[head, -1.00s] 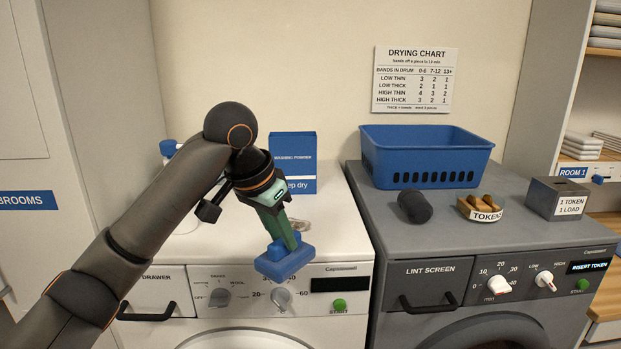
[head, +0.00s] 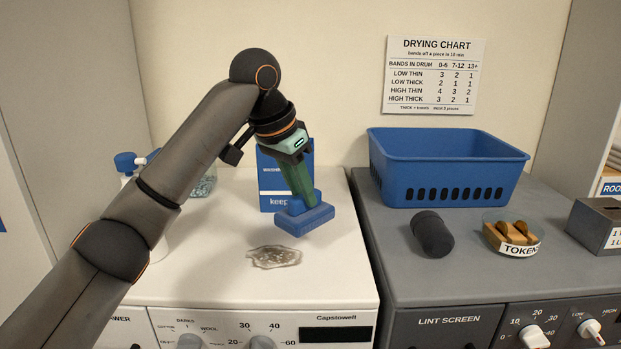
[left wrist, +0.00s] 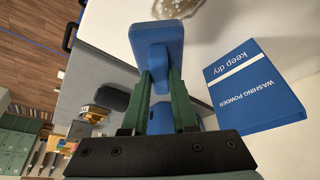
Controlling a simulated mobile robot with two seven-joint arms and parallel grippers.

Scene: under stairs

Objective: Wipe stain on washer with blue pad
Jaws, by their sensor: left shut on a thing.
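The washer (head: 210,275) has a white top with a greyish, blotchy stain (head: 274,257) near its front middle. The blue pad (head: 304,220) is in my left gripper (head: 300,188), which is shut on its handle. The pad is above and a little behind and right of the stain, apart from it in the head view. In the left wrist view the blue pad (left wrist: 158,45) shows between the green fingers (left wrist: 160,105), with part of the stain (left wrist: 178,6) at the top edge. My right gripper is not in view.
A blue washing powder box (head: 272,185) stands close behind the pad. A white bottle with a blue cap (head: 126,163) is at the back left. On the grey dryer at right are a blue basket (head: 440,170), a dark cylinder (head: 432,234) and a token tray (head: 512,236).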

